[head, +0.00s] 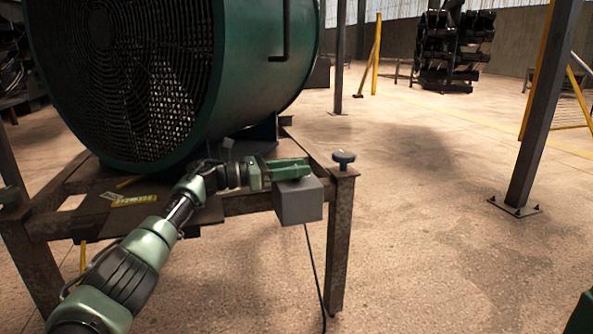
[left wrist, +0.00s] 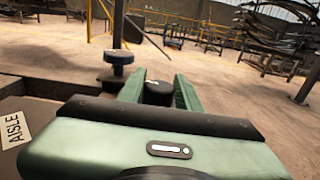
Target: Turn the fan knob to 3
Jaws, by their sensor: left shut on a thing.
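The large green drum fan (head: 150,75) stands on a metal frame table at the left of the head view. A grey control box (head: 298,203) sits at the table's front right corner. My left gripper (head: 290,168) is over the top of this box. In the left wrist view, the dark round fan knob (left wrist: 158,93) with a short white mark lies between the two green fingers of my left gripper (left wrist: 157,88), which is shut on it. No numbers can be read around the knob. In the head view the gripper hides the knob. My right gripper is not in view.
A cable (head: 314,270) hangs below the box. A dark post (head: 535,110) stands at right. Open floor lies between.

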